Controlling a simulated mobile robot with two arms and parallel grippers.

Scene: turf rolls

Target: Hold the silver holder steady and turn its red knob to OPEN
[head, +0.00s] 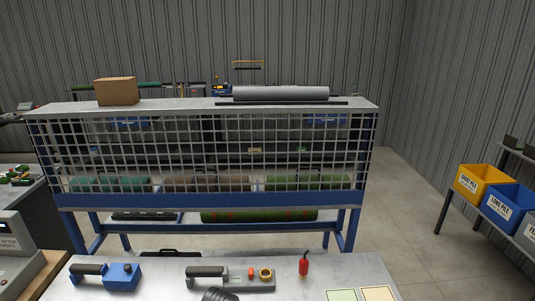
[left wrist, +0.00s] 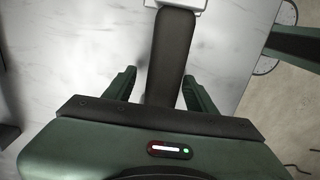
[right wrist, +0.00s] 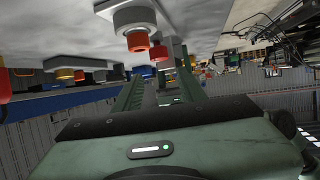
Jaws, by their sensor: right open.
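The silver holder (head: 230,284) lies on the front table with a black handle (head: 207,271), a small red knob (head: 251,272) and a yellow ring (head: 265,274). In the left wrist view my left gripper (left wrist: 160,80) has its fingers on either side of a dark handle (left wrist: 170,60), with a gap visible at the left finger. My right gripper (right wrist: 160,82) is open. Its view is upside down.
A blue holder (head: 122,275) lies left on the table. A red bottle-like object (head: 304,265) stands right of the silver holder, near coloured cards (head: 378,293). A mesh-fronted rack (head: 205,200) stands behind. Yellow (head: 480,181) and blue (head: 506,202) bins are at the right.

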